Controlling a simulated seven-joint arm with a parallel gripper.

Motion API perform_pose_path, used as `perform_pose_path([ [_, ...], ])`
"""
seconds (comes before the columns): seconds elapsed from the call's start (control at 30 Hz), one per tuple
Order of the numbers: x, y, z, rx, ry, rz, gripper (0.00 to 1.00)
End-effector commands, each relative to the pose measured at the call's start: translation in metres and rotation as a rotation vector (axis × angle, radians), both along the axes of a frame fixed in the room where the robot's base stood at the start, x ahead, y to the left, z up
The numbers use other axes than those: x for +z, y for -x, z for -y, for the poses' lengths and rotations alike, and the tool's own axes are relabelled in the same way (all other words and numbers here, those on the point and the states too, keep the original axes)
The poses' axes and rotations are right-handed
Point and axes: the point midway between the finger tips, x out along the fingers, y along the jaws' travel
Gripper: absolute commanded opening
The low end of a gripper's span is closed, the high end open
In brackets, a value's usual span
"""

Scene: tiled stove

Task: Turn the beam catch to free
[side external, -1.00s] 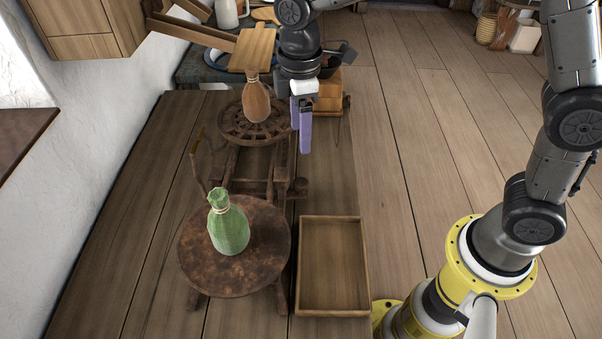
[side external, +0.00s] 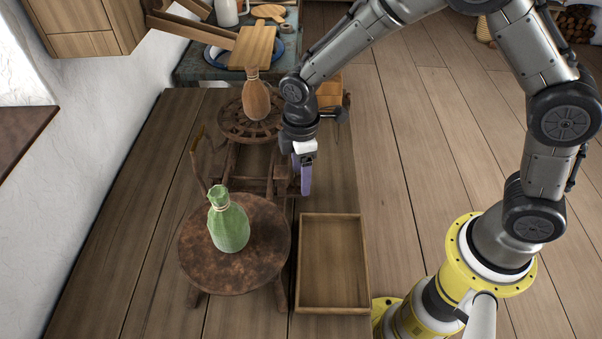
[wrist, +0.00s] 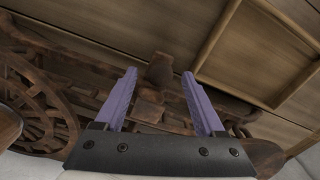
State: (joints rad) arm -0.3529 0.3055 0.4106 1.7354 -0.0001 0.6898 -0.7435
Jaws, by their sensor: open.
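A dark wooden beam device (side external: 259,165) stands on the plank table. Its near end has a round brown plate (side external: 255,275) bearing a green tied sack (side external: 229,228). Its far end has a spoked wheel (side external: 234,127) bearing a brown tied sack (side external: 256,101). My gripper (side external: 303,192) points down at the right side of the device, with its purple fingers apart and empty. In the wrist view a short wooden knob (wrist: 160,69), which looks like the catch, lies between the fingertips (wrist: 160,72) and beyond them. I cannot tell contact. In the side view my gripper hides it.
An empty shallow wooden tray (side external: 333,265) lies on the table to the right of the round plate. A wooden board (side external: 253,48) and a blue-rimmed dish (side external: 215,58) are at the back. A wooden box (side external: 329,92) sits behind my gripper. A white wall is at left.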

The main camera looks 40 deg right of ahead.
Motion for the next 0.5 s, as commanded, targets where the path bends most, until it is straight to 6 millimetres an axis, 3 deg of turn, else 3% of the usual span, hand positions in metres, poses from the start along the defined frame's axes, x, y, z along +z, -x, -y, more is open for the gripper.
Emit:
perform_pose_path([
  [0.37,-0.0063,0.0003,0.0001,0.000,0.000,0.000,0.71],
  [0.5,-0.0061,0.0003,0.0001,0.000,0.000,0.000,0.48],
])
